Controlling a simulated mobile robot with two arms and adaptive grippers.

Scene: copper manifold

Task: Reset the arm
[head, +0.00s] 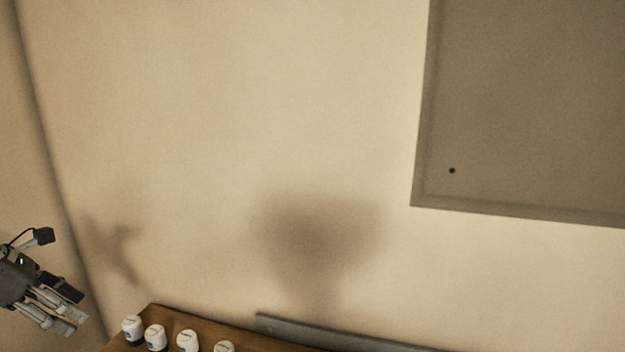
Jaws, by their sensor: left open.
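My left gripper (72,312) is at the lower left edge of the head view, in front of the wall and left of the wooden surface. Its fingers point down and to the right, are apart and hold nothing that I can see. The rest of the left arm is cut off by the picture edge. My right gripper is not in view.
A wooden surface (255,341) shows at the bottom, with several white-capped containers (187,341) in a row along it. A grey strip (300,330) runs along its back edge. A dark panel (530,110) is on the upper right wall. The wall between is bare, with soft shadows.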

